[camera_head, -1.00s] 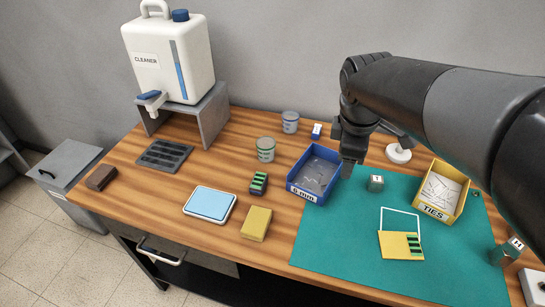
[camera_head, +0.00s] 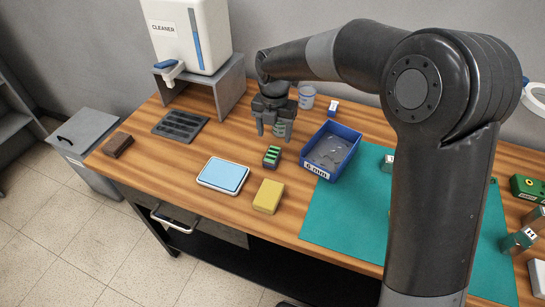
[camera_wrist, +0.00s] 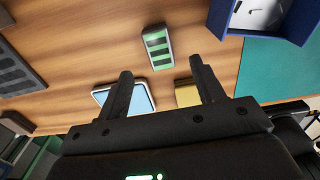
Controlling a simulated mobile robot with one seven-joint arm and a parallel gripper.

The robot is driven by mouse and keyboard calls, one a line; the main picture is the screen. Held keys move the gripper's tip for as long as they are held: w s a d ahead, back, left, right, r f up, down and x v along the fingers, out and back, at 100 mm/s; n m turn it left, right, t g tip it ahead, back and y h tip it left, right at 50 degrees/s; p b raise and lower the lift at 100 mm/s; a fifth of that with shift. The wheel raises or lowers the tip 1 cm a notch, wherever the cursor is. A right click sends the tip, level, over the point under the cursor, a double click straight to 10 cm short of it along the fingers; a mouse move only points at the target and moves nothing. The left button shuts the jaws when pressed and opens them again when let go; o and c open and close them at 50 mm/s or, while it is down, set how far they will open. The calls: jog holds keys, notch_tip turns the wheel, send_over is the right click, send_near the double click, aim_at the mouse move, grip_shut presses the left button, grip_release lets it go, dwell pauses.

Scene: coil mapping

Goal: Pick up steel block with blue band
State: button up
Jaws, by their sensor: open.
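I cannot make out for certain a steel block with a blue band. A small white and blue item (camera_head: 333,107) stands at the back, right of the blue-banded cup (camera_head: 307,97). A grey block (camera_head: 389,161) on the green mat is partly hidden by my arm. Grey blocks (camera_head: 518,241) with white labels stand at the far right; no blue band shows on them.
The blue bin (camera_head: 355,163) of small parts stands right of the striped block. A yellow sponge (camera_head: 268,196), blue pad (camera_head: 223,175), dark tray (camera_head: 180,126) and brown block (camera_head: 118,145) lie around. My arm hides much of the green mat (camera_head: 345,220).

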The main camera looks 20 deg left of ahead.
aim_at(272, 153)
notch_tip(272, 153, down, 4)
jog(key=shift+r, duration=0.2)
jog(key=shift+s+a+f, duration=0.1)
jog(key=shift+s+f, duration=0.1)
jog(key=shift+f, duration=1.2)
jog(key=shift+s+a+f, duration=0.1)
jog(key=shift+s+f, duration=0.05)
jog(key=shift+f, duration=1.2)
jog(key=shift+c, duration=0.2)
jog(key=shift+r, duration=0.1)
grip_shut()
